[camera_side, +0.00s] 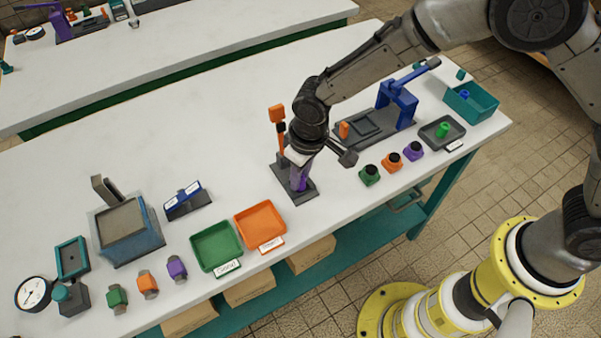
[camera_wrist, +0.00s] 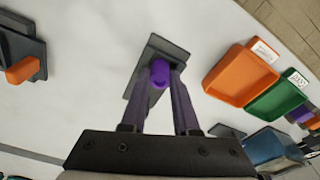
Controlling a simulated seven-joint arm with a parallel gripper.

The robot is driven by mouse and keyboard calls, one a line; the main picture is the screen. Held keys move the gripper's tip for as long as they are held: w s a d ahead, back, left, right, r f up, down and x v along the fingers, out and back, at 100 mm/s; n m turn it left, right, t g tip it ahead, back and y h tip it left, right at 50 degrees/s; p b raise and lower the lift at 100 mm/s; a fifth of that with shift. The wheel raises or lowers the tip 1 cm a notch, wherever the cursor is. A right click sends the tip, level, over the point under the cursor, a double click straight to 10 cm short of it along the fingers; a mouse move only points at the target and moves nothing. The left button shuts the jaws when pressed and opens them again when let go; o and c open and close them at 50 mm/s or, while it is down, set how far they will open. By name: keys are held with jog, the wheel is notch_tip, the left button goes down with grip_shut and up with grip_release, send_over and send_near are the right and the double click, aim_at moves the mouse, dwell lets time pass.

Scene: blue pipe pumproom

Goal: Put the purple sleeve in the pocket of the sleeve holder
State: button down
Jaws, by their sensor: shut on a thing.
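The purple sleeve (camera_wrist: 160,73) is between the two fingertips of my gripper (camera_wrist: 161,78) in the wrist view. In the side view my gripper (camera_side: 299,160) points down, and purple (camera_side: 301,184) shows beneath it. A dark grey base plate (camera_side: 302,197), which looks like the sleeve holder, lies directly below. The same plate shows behind the sleeve in the wrist view (camera_wrist: 143,92). The fingers and sleeve hide the pocket, so I cannot tell whether the sleeve is in it or above it.
An orange-handled upright (camera_side: 278,118) stands close behind my gripper. A blue press (camera_side: 398,103) is to the right. Green (camera_side: 369,175), orange (camera_side: 391,161) and purple (camera_side: 413,150) black-topped pieces stand at the front right. Green (camera_side: 216,246) and orange (camera_side: 260,226) trays lie left.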

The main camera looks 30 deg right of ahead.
aim_at(306, 192)
jog(key=c, duration=0.7)
grip_release()
jog(key=shift+f, duration=0.1)
jog(key=shift+o, duration=0.2)
notch_tip(306, 192, up, 12)
jog(key=s, duration=0.1)
jog(key=shift+s+d, duration=0.15)
jog(key=shift+d, duration=0.1)
